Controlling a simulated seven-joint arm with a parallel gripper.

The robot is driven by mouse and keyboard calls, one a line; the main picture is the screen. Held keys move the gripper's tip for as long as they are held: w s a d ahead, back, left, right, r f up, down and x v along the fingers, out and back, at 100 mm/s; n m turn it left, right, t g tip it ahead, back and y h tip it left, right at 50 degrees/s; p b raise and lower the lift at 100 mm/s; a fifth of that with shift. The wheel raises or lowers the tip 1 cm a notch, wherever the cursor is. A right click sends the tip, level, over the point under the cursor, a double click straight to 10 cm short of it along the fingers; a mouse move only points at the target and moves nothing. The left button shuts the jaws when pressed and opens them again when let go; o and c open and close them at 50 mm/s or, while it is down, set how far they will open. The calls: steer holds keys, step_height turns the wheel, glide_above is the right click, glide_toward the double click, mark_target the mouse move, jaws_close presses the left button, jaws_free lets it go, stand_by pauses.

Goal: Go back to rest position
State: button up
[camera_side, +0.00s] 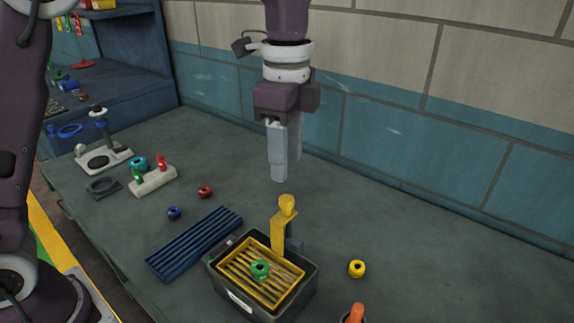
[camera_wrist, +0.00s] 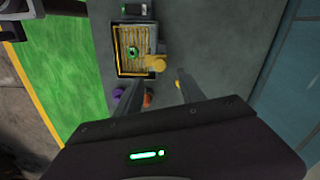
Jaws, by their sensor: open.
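My gripper (camera_side: 280,178) hangs pointing down above the table, higher than the yellow handle (camera_side: 286,208) and apart from it. In the wrist view the two fingers of my gripper (camera_wrist: 156,95) stand apart with nothing held between them. A dark bin (camera_side: 313,281) below holds a yellow slatted rack (camera_side: 238,281), with a green ring (camera_side: 260,269) lying on it. The handle rises at the bin's back edge and also shows in the wrist view (camera_wrist: 155,63). In the side view the near finger largely hides the other.
A blue ribbed tray (camera_side: 194,243) lies left of the bin. Blue (camera_side: 174,213), red (camera_side: 205,192) and yellow (camera_side: 357,268) rings lie loose. An orange-topped object (camera_side: 355,314) stands at the front. A white-based device (camera_side: 103,157) and a pegged block (camera_side: 153,181) stand left. The back right is clear up to the wall.

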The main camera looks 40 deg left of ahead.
steer(key=s+a+r+n+t, duration=0.2)
steer(key=s+a+r+n, duration=0.4)
steer(key=s, duration=0.3)
steer(key=s+a+f+n+t, duration=0.1)
steer(key=s+a+f+n, duration=0.1)
steer(key=s, duration=0.5)
steer(key=s+a+f+n+t, duration=0.2)
steer(key=s+a+f+n, duration=0.1)
steer(key=s+n, duration=0.4)
steer(key=shift+a+f+t, duration=0.3)
steer(key=shift+a+f, duration=0.05)
steer(key=shift+a, duration=0.1)
